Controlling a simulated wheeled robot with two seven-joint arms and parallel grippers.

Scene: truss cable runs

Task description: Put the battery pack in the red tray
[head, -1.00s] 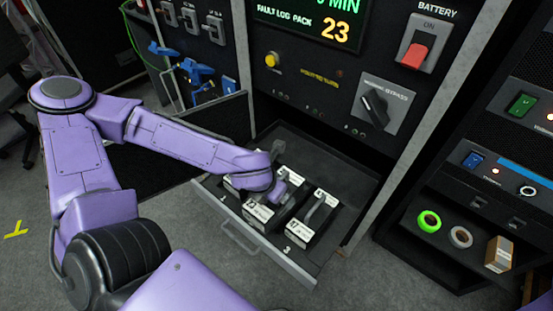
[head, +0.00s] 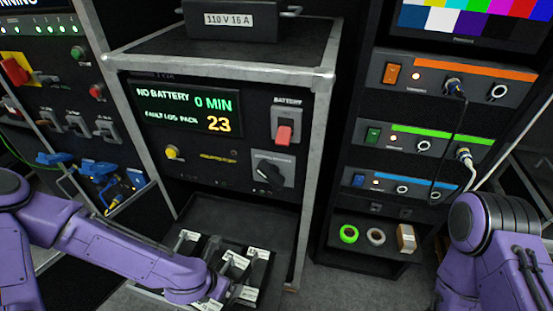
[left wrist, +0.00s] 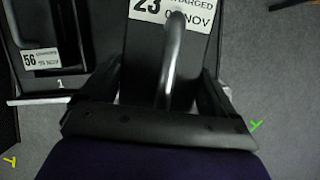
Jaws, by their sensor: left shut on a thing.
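My left gripper (head: 212,298) is low over the open drawer at the bottom of the head view. In the left wrist view it is shut on the grey handle of a black battery pack (left wrist: 142,52) whose white label reads 23 and CHARGED. That pack looks larger and nearer than the pack labelled 56 (left wrist: 68,30) to its left, with floor showing at its right; I cannot tell its exact height. My right arm stands at the right edge of the head view, its gripper out of frame. No red tray shows.
The drawer (head: 172,216) holds other packs with white labels. Above it, a panel display (head: 185,108) reads NO BATTERY, 0 MIN and FAULT LOG PACK 23. A red battery switch (head: 284,128) sits beside it. A shelf at right holds tape rolls (head: 349,233) and a small box (head: 406,238).

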